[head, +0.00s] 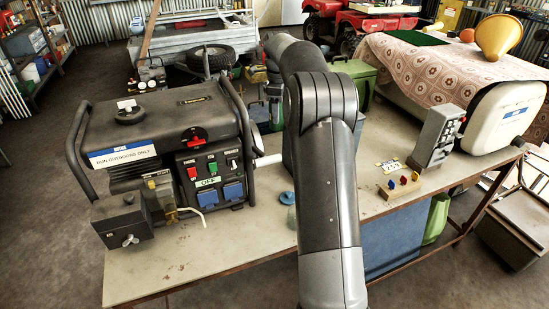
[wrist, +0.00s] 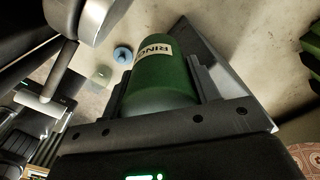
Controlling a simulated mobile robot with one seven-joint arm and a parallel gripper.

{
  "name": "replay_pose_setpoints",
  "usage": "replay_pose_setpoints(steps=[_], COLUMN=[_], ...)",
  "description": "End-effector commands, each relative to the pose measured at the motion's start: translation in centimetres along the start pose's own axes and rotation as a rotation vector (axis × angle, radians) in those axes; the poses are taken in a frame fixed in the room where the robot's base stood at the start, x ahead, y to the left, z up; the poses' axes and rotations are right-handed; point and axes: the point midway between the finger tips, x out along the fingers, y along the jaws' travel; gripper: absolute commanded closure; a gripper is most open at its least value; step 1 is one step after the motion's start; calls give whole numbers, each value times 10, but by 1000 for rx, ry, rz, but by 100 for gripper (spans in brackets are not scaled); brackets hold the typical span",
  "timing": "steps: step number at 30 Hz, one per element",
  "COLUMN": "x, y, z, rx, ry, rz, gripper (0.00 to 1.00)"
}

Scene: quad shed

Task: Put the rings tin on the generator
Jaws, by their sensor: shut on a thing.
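The rings tin (wrist: 162,72) is a green cylinder with a white label reading "RING", seen in the wrist view. My gripper (wrist: 160,82) is shut on it, with one dark finger on each side. The generator (head: 165,135) stands on the left of the bench in the head view, with a black tank top, a tubular frame and a panel of switches and blue sockets. Part of its frame shows at the upper left of the wrist view, beside the tin. In the head view my arm hides the gripper, and I cannot make out the tin.
On the bench (head: 190,262) lie a blue disc (head: 286,198), a wooden block with coloured knobs (head: 402,184) and a grey switch box (head: 437,137). The tank top has a filler cap (head: 129,111) and a red switch. A patterned cloth (head: 440,75) covers a surface behind right.

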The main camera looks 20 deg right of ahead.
Motion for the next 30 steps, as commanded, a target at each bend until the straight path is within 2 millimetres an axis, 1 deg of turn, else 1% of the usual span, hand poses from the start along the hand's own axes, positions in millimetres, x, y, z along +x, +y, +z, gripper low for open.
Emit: replay_pose_setpoints(steps=[1, 13, 15, 18, 23, 30], x=[9, 78, 92, 107, 119, 148], y=[-5, -40, -43, -45, -46, -46], z=[5, 39, 40, 41, 40, 41], rx=[15, 165, 214, 272, 325, 337], ry=[0, -4, -4, -3, -4, -5], rz=[1, 4, 4, 4, 3, 5], gripper=[73, 73, 73, 73, 73, 73])
